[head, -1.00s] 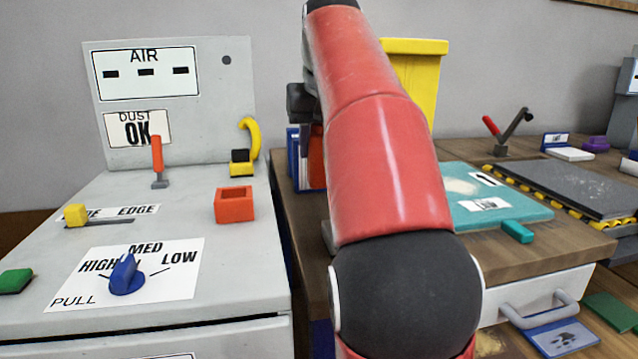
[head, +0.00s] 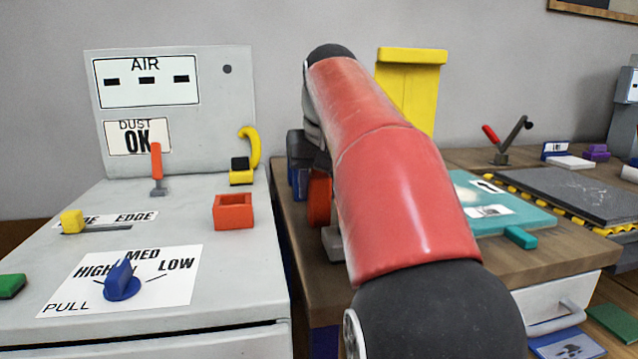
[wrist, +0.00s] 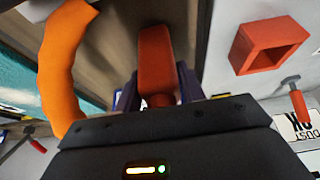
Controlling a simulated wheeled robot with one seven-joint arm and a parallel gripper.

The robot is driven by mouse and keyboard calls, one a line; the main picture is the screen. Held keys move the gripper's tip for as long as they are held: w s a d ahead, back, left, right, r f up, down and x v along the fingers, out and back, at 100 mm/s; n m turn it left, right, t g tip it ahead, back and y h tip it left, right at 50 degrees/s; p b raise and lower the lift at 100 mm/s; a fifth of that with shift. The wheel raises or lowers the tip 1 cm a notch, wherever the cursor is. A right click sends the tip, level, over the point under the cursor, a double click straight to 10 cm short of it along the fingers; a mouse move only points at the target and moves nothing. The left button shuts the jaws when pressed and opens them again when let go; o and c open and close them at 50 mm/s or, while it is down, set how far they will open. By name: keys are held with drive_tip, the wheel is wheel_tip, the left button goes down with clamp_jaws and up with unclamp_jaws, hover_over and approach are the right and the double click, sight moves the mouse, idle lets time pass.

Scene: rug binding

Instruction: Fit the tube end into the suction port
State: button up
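My gripper (wrist: 157,98) is shut on a red-orange block-like tube end (wrist: 156,62), which points away from the wrist between dark fingers. An orange curved tube (wrist: 62,65) bends along the left of the wrist view; its join to the held end is hidden. In the head view, an orange-red part (head: 319,198) shows below my gripper, partly behind my red arm. The red square open socket (head: 233,211), apparently the suction port, sits on the grey cabinet top, left of my gripper. It also shows in the wrist view (wrist: 268,46), apart from the held end.
On the cabinet (head: 190,270) stand an orange-handled lever (head: 156,165), a yellow slider (head: 72,221), a blue knob (head: 122,281) and a curved yellow handle (head: 254,148). A teal board (head: 500,222) lies on the wooden bench.

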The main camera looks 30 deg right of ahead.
drive_tip(key=o, duration=0.3)
drive_tip(key=shift+o, duration=0.2)
drive_tip(key=shift+f+b, duration=0.1)
drive_tip(key=shift+b, duration=0.3)
